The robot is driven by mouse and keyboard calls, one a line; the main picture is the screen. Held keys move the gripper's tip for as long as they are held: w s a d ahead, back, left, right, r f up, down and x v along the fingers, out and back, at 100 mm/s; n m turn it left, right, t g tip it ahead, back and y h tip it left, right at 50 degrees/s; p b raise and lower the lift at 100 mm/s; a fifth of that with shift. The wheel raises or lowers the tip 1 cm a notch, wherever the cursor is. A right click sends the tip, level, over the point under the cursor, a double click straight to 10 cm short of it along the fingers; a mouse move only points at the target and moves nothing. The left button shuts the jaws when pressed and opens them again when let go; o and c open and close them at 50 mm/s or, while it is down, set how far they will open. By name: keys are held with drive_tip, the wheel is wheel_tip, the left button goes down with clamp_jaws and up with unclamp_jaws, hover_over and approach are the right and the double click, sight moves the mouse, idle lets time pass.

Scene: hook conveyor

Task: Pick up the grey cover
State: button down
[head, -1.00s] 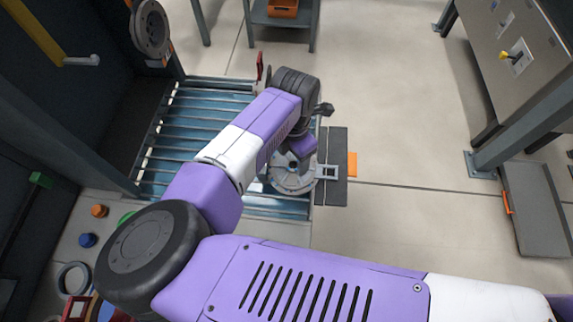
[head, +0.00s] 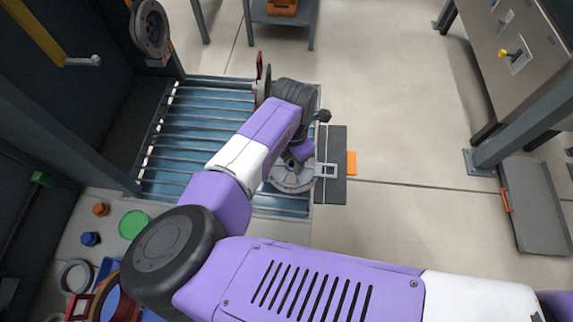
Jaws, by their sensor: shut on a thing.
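The grey cover (head: 292,184) is a round flat disc at the right end of the roller conveyor (head: 170,160). A squared lug sticks out on its right side, over a dark plate (head: 332,145). My gripper (head: 299,161) is at the cover's upper edge and shut on it. My wrist and forearm hide the cover's upper left part. The fingertips are too hidden to show the exact grip. I cannot tell whether the cover is lifted off the rollers.
A similar grey round part (head: 150,30) hangs at the back left. A red upright piece (head: 262,78) stands at the conveyor's far edge. A green disc (head: 133,224) and coloured parts lie at the lower left. Open floor lies right of the conveyor.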

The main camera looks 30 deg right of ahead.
drive_tip(key=shift+r, duration=0.1)
drive_tip(key=shift+r+p, duration=0.6)
drive_tip(key=shift+r, duration=0.15)
wheel_tip(320, 180, up, 18)
drive_tip(key=p, duration=0.3)
drive_tip(key=shift+r, duration=0.2)
